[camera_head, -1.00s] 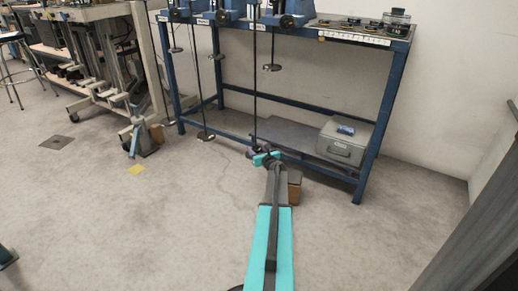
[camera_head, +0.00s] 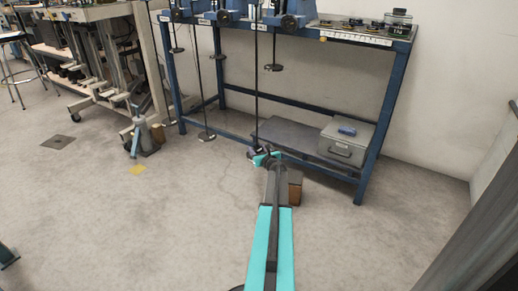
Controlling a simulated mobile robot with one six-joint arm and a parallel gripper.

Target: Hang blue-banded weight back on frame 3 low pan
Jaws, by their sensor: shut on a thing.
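My gripper (camera_head: 263,155), with teal fingers, is low in front of the blue bench at the foot of a long dark hanging rod (camera_head: 256,95). It is shut on a small dark thing, apparently the weight; my gripper hides most of it and no blue band can be made out. The rod hangs from the rightmost blue lever frame (camera_head: 291,14). The pan at its lower end is close to my gripper, too small and covered to tell whether they touch. A higher pan (camera_head: 273,67) hangs on a shorter rod just right of it.
Another low pan (camera_head: 207,137) hangs to the left. A grey metal case (camera_head: 342,147) sits on the bench's lower shelf. A brown box (camera_head: 295,187) stands on the floor beside my arm.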

